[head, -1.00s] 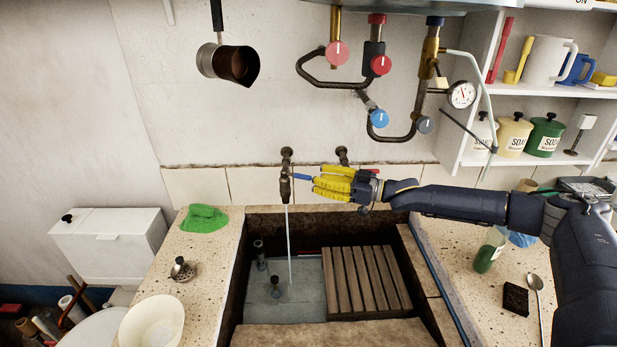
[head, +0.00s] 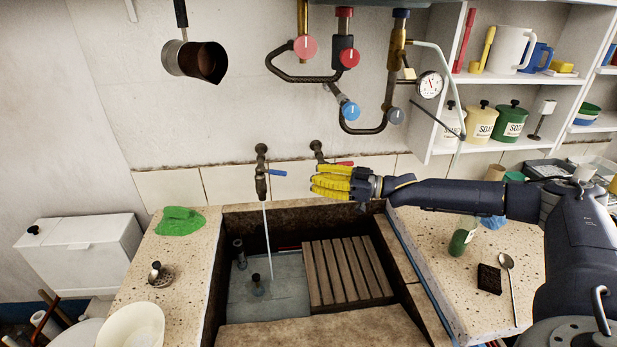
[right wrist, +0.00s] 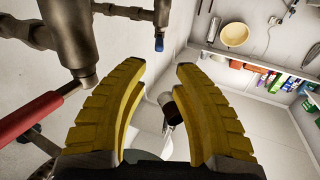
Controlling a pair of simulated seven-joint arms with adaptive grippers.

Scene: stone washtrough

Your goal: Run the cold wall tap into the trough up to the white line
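The cold wall tap (head: 261,178) with a blue lever (head: 277,173) is on the back wall above the trough (head: 222,275). The lever points right. A thin water stream (head: 266,235) falls from the tap into the trough. The trough's left part looks pale blue-grey; I cannot tell the water depth, nor make out a white line. My right gripper (head: 314,187) is open and empty, its yellow fingers just right of the blue lever and apart from it. In the right wrist view the fingers (right wrist: 164,66) are apart with nothing between them. My left gripper is not in view.
A second wall tap (head: 318,153) with a red lever (head: 343,163) is close behind my right gripper; that lever also shows in the right wrist view (right wrist: 35,115). A slatted wooden rack (head: 345,271) is in the trough's right part. A green cloth (head: 180,221) lies on the left ledge.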

